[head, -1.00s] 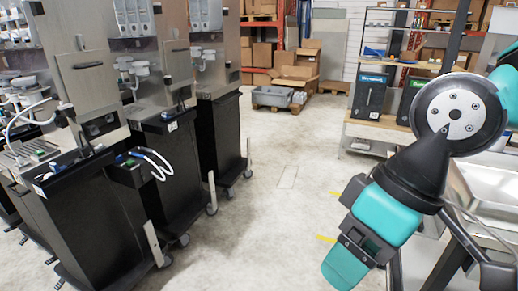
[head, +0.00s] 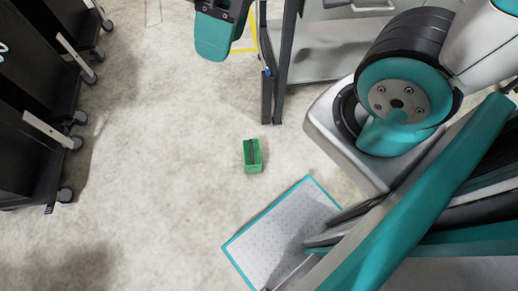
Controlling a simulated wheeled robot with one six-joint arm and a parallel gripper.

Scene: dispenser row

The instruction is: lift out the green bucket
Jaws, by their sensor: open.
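The green bucket (head: 252,157) is a small, box-like thing on the pale concrete floor, near the middle of the head view. A thin dark strip runs along its middle; I cannot tell whether this is a handle or something inside. Nothing is seen around or touching the bucket. A teal and black part of my arm shows at the top, well apart from the bucket. The jaws of my gripper cannot be seen.
Black cabinets on castors (head: 30,130) stand along the left. A dark metal frame leg (head: 272,85) stands beyond the bucket to the upper right. A pale dotted panel with a teal edge (head: 285,228) lies below right. The floor left of the bucket is clear.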

